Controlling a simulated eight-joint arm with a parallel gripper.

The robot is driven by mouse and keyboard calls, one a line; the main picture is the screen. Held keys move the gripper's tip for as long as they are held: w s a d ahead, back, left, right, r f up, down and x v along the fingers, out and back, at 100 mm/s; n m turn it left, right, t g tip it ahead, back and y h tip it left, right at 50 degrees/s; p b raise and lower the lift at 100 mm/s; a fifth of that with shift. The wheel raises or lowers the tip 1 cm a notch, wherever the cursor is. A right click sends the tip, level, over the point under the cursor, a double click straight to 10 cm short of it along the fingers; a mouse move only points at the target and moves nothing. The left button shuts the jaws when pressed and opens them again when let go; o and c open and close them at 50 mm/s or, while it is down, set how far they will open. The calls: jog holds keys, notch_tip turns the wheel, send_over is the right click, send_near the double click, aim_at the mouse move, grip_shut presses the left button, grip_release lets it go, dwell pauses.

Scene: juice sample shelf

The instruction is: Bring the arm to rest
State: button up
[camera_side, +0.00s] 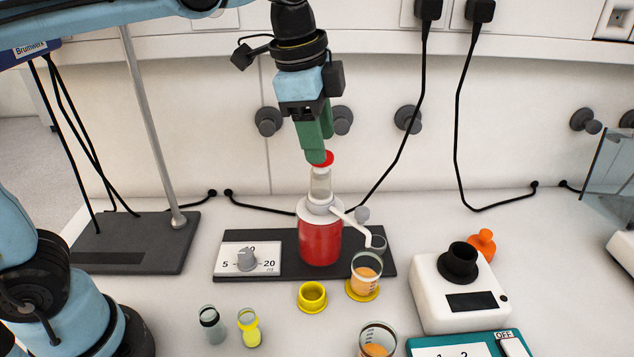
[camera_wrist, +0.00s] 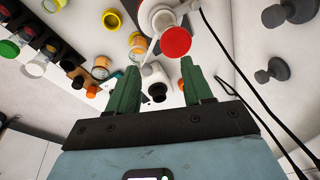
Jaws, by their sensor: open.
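My gripper (camera_side: 320,147) has green fingers and hangs above the bottle-top dispenser with the red bottle (camera_side: 320,243). In the side view its fingertips overlap the dispenser's red cap (camera_side: 326,158); whether they touch it I cannot tell. In the wrist view the fingers of my gripper (camera_wrist: 159,66) stand apart with nothing between them. There the red cap (camera_wrist: 176,41) shows beyond the fingertips, up and to the right of the gap. The dispenser's white spout (camera_side: 352,224) points right and down.
A dark board (camera_side: 285,236) carries the bottle and a dial panel (camera_side: 232,262). A beaker of orange juice (camera_side: 366,275) stands near a yellow ring (camera_side: 312,297). A white device (camera_side: 455,294) is at right, small vials (camera_side: 212,327) in front, a metal stand rod (camera_side: 150,120) at left. Black cables hang behind.

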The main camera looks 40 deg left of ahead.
jog(key=s+a+f+n+t, duration=0.4)
jog(key=s+a+f+n, duration=0.4)
jog(key=a+f+n, duration=0.2)
jog(key=shift+a+f+n+t+y, duration=0.2)
jog(key=shift+f+n+t+y, duration=0.35)
jog(key=shift+n, duration=0.55)
